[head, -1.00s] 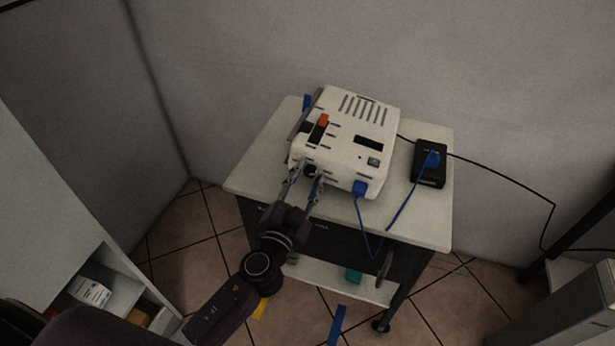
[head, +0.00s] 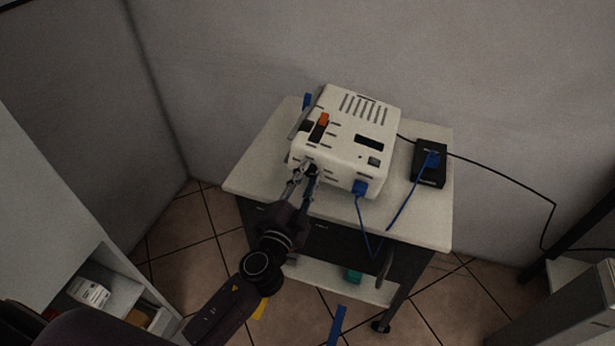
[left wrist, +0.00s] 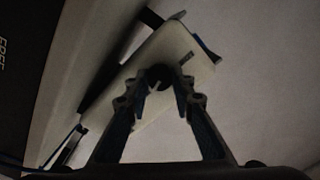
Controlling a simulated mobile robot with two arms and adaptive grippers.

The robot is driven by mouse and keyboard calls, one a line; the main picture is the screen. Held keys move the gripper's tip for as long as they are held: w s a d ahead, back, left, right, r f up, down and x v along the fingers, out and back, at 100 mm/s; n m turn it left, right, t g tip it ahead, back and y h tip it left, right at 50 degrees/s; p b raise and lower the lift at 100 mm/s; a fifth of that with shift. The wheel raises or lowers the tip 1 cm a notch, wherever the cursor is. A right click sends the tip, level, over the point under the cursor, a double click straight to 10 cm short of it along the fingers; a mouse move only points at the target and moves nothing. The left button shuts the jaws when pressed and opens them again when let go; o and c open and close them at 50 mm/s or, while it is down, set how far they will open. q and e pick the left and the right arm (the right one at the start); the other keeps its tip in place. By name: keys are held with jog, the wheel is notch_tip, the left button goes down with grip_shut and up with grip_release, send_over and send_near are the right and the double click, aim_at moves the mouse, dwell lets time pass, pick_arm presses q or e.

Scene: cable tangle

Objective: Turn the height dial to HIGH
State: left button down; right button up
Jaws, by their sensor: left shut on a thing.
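A white machine (head: 345,150) sits on a small white-topped cart. The dark round height dial (left wrist: 160,75) is on its front face and shows between my fingertips in the left wrist view. My left gripper (head: 306,172) reaches up to the machine's front from below and is shut on the dial; it also shows in the left wrist view (left wrist: 161,88). In the head view the fingers mostly hide the dial. No setting marks can be read. My right gripper is not in view.
An orange switch (head: 323,119) is on top of the machine, and a blue plug (head: 360,187) is in its front right. A black box (head: 430,163) with blue and black cables stands on the cart top (head: 262,160). A grey shelf unit stands at left.

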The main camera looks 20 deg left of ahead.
pick_arm(q)
jog(key=shift+f, duration=0.25)
jog(key=c, duration=1.7)
grip_release()
jog(key=shift+a, duration=0.1)
jog(key=shift+o, duration=0.2)
jog(key=shift+s, duration=0.15)
jog(key=s, duration=1.1)
jog(key=shift+s+a, duration=0.2)
jog(key=shift+s, duration=0.2)
